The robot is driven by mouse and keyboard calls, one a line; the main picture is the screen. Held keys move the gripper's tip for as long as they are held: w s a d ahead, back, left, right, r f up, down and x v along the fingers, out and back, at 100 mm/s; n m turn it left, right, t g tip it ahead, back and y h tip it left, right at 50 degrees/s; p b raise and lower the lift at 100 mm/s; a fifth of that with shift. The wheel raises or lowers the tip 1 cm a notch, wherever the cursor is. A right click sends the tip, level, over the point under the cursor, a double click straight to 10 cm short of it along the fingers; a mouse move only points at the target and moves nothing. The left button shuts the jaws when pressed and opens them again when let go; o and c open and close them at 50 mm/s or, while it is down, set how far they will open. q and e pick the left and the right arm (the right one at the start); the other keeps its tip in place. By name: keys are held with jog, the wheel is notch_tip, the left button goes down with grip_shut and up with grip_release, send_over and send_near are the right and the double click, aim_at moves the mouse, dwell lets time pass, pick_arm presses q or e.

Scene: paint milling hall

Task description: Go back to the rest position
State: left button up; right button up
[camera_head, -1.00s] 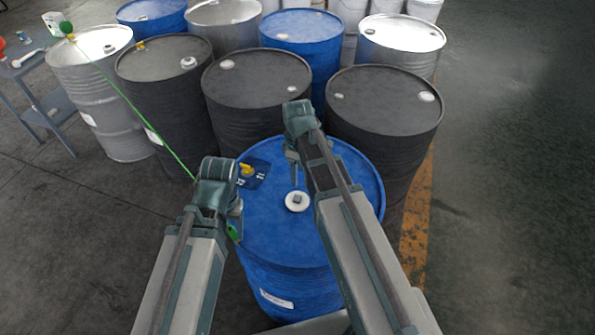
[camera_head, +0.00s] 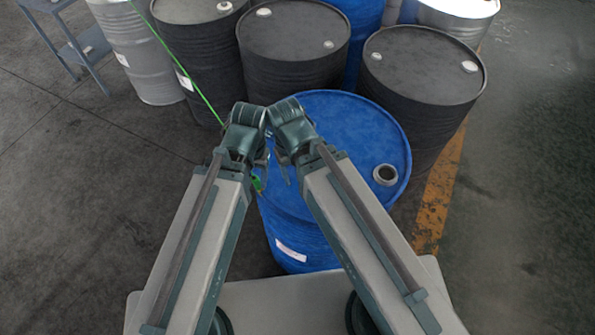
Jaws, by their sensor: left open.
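My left gripper (camera_head: 262,165) and my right gripper (camera_head: 284,172) are close together in the middle of the view, over the left part of the blue drum (camera_head: 340,115). Both point down and away from me. The left one is open, with nothing seen in it. The right one's jaws are mostly hidden by its own wrist, and I cannot tell their state. Both forearms come up from the bottom edge and lean inward. I cannot tell if the wrists touch.
The blue drum has a bung opening (camera_head: 385,174) at its right front. A green line (camera_head: 190,80) runs from upper left toward the drum's left rim, where a green piece (camera_head: 257,183) shows. Dark drums (camera_head: 425,65) stand behind.

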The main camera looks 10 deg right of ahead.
jog(key=shift+f, duration=0.1)
notch_tip(320, 180, down, 4)
jog(key=b, duration=0.4)
dwell(0.8)
